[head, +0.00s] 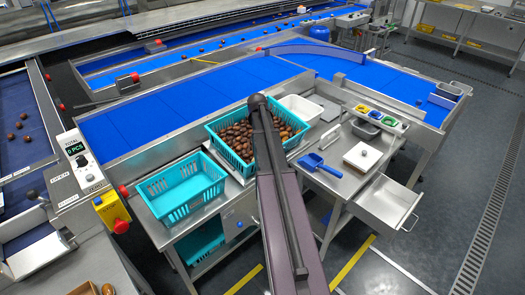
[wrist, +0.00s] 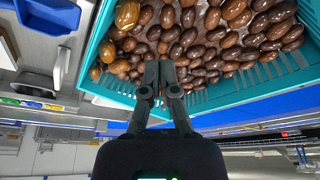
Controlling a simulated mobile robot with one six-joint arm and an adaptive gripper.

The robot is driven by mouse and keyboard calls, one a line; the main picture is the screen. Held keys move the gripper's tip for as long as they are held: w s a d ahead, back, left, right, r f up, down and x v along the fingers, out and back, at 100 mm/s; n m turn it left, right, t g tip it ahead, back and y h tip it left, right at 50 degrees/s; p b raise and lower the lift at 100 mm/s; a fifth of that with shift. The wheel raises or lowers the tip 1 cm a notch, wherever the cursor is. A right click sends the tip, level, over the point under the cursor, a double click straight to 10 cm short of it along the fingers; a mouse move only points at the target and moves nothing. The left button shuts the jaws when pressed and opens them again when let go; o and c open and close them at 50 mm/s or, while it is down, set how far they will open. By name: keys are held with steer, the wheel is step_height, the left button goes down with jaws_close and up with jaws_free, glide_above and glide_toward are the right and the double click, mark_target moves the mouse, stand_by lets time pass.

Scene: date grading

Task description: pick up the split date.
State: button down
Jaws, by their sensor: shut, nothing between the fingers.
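The turquoise crate of dates (head: 219,146) stands on the steel bench in the head view, partly covered by my arm. In the wrist view the crate (wrist: 262,82) is filled with brown dates (wrist: 205,42), some paler and amber at the left. I cannot tell which date is the split one. My gripper (wrist: 160,68) is over the crate's near wall in the wrist view, its fingertips together by the dates with nothing held. Its fingers hide some dates. In the head view my gripper is hidden behind my arm.
An empty turquoise crate (head: 181,190) stands left of the full one. To the right are a white tub (head: 299,109), a blue scoop (head: 318,165), a white block (head: 362,156) and an open drawer (head: 385,203). A blue conveyor (head: 190,102) runs behind.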

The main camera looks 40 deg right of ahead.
steer(key=shift+d, duration=0.75)
steer(key=shift+f, duration=0.15)
steer(key=b+x, duration=0.9)
steer(key=x, duration=0.1)
steer(key=shift+b, duration=0.35)
steer(key=s+a, duration=0.2)
steer(key=shift+s+a, duration=0.15)
steer(key=shift+a, duration=0.2)
steer(key=shift+s+a, duration=0.15)
steer(key=shift+a, duration=0.05)
steer(key=shift+s+a, duration=0.95)
steer(key=shift+a, duration=0.1)
